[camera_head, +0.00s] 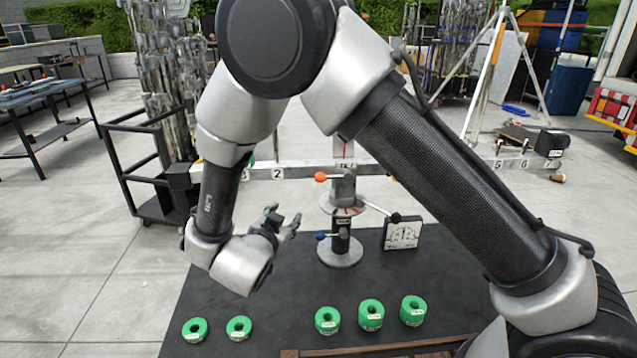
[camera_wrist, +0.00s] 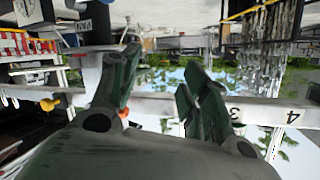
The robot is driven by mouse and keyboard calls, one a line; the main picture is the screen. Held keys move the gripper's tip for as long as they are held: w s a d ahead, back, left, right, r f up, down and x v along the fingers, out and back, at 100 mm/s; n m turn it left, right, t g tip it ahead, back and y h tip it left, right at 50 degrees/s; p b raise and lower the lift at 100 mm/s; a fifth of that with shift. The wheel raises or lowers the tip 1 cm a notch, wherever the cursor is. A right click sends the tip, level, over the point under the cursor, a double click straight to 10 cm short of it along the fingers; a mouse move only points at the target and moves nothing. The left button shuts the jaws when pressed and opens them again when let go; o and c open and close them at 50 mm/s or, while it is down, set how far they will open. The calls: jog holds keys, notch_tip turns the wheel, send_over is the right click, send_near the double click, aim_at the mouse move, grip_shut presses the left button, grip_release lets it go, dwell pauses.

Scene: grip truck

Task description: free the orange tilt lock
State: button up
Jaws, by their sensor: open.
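In the wrist view my gripper's fingers (camera_wrist: 158,72) reach up across the beam (camera_wrist: 160,108). A small orange spot (camera_wrist: 124,113) shows beside the left finger; I cannot tell if it is the lock.
A blue knob (camera_head: 320,236) sits lower on the stand, and a black-tipped lever (camera_head: 378,210) sticks out to the right. Green ring weights (camera_head: 327,320) lie along the front of the dark table (camera_head: 270,290). A white dial card (camera_head: 402,235) stands right of the stand.

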aim_at(318, 180)
jog(key=s+d+r+m+t+h, duration=0.1)
jog(key=s+d+r+m+h, duration=0.15)
jog(key=d+r+h, duration=0.35)
jog(key=shift+t+y, duration=0.3)
jog(key=shift+y, duration=0.2)
jog(key=x, duration=0.5)
jog(key=a+r+x, duration=0.1)
jog(key=x, duration=0.2)
jog(key=shift+w+r, duration=0.1)
jog(key=shift+w, duration=0.15)
jog(key=shift+c, duration=0.5)
jog(key=shift+a, duration=0.1)
grip_shut()
